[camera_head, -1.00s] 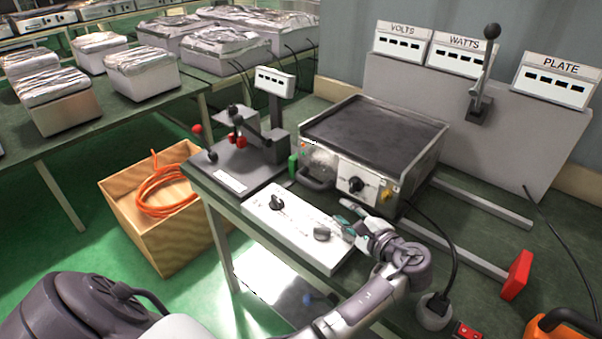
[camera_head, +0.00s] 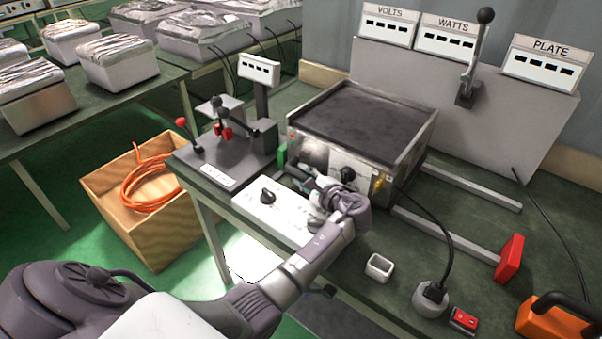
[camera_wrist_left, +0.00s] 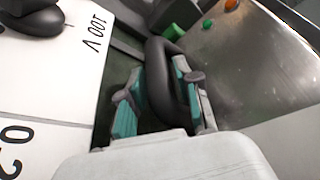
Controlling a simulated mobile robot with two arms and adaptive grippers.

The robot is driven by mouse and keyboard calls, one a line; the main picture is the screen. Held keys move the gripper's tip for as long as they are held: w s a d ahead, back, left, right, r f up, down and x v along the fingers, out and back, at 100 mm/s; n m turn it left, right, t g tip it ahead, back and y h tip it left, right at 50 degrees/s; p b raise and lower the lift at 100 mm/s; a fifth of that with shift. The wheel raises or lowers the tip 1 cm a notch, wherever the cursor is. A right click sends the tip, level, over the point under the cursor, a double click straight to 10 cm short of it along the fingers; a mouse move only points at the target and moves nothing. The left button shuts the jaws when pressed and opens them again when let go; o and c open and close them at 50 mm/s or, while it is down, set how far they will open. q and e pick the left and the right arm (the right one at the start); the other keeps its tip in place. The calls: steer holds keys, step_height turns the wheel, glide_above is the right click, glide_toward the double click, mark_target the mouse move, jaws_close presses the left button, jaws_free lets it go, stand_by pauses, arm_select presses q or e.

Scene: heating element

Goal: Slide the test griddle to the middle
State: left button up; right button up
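The test griddle (camera_head: 365,115), a metal box with a dark flat top, sits on the green bench. Its front face carries a dial (camera_head: 347,174) and shows at the right of the wrist view (camera_wrist_left: 235,75). A black loop handle (camera_wrist_left: 162,95) stands out from that face. My left gripper (camera_head: 302,180) is at the handle, at the left of the griddle's front. In the wrist view its teal-padded fingers (camera_wrist_left: 158,72) are apart, one on each side of the handle. Whether the pads touch it is unclear. My right gripper is out of view.
A white control panel (camera_head: 245,206) with knobs lies just under my left arm. Two grey rails (camera_head: 480,190) run right from the griddle, with a red block (camera_head: 510,258) on the nearer one.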

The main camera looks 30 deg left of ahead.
arm_select(q)
steer(key=shift+x, duration=0.75)
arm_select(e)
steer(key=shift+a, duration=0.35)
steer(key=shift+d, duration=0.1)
arm_select(q)
steer(key=shift+c, duration=0.8)
jaws_close()
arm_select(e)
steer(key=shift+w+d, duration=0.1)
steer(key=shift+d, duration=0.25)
arm_select(q)
steer(key=shift+d, duration=0.1)
